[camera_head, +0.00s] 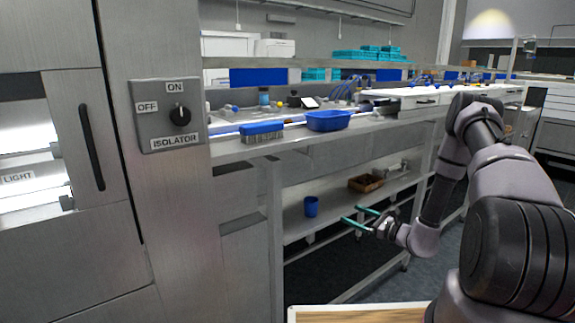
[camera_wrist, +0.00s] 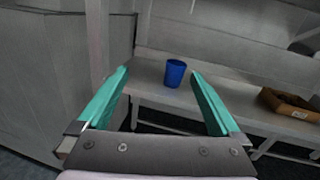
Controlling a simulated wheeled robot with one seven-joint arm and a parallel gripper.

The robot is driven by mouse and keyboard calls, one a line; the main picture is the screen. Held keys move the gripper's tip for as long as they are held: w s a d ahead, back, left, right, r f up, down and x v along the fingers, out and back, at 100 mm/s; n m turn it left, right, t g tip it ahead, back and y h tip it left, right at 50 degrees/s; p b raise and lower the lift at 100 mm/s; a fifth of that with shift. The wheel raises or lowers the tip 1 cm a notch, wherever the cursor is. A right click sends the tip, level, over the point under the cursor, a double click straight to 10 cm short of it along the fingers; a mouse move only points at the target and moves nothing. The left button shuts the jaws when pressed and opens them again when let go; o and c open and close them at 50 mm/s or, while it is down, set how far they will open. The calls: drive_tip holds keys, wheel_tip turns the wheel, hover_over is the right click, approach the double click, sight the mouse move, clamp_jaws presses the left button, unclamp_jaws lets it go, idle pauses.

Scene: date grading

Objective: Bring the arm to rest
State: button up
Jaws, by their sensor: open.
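My gripper (camera_head: 352,216) has two teal fingers and hangs at the right end of the picture's middle, in front of the bench's lower shelf. In the wrist view my gripper (camera_wrist: 160,82) is open, with nothing between the fingers. A blue cup (camera_head: 311,206) stands upright on the lower shelf beyond the fingertips, apart from them. The cup also shows in the wrist view (camera_wrist: 175,73), between and beyond the two fingers. My arm is bent, reaching from the lower right.
The lower shelf (camera_head: 335,212) also holds a brown box (camera_head: 366,183). The bench top above carries a blue brush (camera_head: 262,130) and a blue tub (camera_head: 329,121). A steel cabinet with an isolator switch (camera_head: 180,115) stands at left. A wooden-topped surface (camera_head: 360,314) is at the bottom.

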drive_tip(key=s+a+r+n+g, duration=0.3)
drive_tip(key=s+r+n+g, duration=0.15)
drive_tip(key=r, duration=0.35)
drive_tip(key=s+a+r+n+g, duration=0.25)
drive_tip(key=r+n, duration=0.25)
drive_tip(key=r, duration=0.4)
drive_tip(key=s+a+r+n+g, duration=0.3)
drive_tip(key=s+r+n+g, duration=0.15)
drive_tip(key=r, duration=0.35)
drive_tip(key=s+d+r+n+t+h, duration=0.3)
drive_tip(key=s+d+r+h, duration=0.1)
drive_tip(key=s+r, duration=0.4)
drive_tip(key=s+d+r+n+t+h, duration=0.3)
drive_tip(key=s+d+r+n+h, duration=0.1)
drive_tip(key=s+r+h, duration=0.3)
drive_tip(key=s+d+r, duration=0.1)
drive_tip(key=s+r, duration=0.1)
drive_tip(key=s, duration=0.2)
drive_tip(key=shift+s+d, duration=0.3)
